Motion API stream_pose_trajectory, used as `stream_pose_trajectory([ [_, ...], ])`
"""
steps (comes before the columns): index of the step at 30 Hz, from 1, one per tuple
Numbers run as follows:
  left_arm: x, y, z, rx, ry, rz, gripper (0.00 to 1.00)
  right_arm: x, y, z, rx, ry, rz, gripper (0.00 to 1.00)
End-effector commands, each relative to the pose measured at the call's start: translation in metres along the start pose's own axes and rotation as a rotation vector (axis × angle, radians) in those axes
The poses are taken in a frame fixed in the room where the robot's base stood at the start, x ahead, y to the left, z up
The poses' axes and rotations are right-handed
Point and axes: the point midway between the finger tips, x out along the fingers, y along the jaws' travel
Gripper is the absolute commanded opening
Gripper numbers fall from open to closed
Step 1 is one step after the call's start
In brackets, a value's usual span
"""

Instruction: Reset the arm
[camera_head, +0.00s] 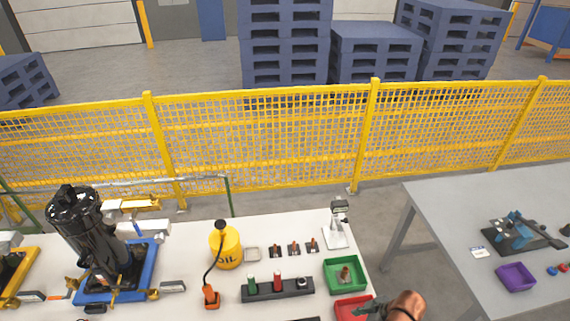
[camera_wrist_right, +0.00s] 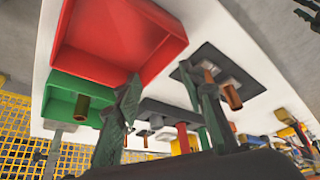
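My right gripper (camera_head: 372,307) shows at the bottom of the head view, over the edge of the red tray (camera_head: 349,309) and in front of the green tray. In the right wrist view its two fingers (camera_wrist_right: 160,85) stand apart with nothing held between them, so it is open. The red tray (camera_wrist_right: 115,45) fills the upper left of that view, and the green tray (camera_wrist_right: 75,100) with a copper-coloured fitting (camera_wrist_right: 82,107) in it lies beside it. My left gripper is not in the head view.
A black compressor (camera_head: 90,235) stands on a blue pallet (camera_head: 150,260) at the left. A yellow oil can (camera_head: 226,246), a dark holder (camera_head: 262,291) and the green tray (camera_head: 346,286) are on the white table (camera_head: 190,238). A grey table (camera_head: 440,215) is right, a yellow fence (camera_head: 265,135) behind.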

Motion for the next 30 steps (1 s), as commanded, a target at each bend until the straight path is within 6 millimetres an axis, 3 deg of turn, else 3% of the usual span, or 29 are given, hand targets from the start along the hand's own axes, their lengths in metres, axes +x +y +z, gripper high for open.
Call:
stream_pose_trajectory([
  [1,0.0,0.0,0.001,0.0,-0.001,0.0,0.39,0.004,-0.013,0.003,0.045,0.012,0.009,0.37],
  [5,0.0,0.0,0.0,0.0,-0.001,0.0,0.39,0.002,-0.034,0.021,0.214,0.021,0.088,0.37],
  [12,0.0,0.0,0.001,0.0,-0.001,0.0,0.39,-0.025,-0.055,0.085,0.543,-0.034,0.251,0.37],
  [25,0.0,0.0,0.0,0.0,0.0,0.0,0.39,-0.076,-0.102,0.186,0.939,-0.185,0.44,0.37],
  [30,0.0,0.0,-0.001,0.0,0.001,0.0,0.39,-0.037,-0.092,0.198,0.929,-0.197,0.426,0.37],
])
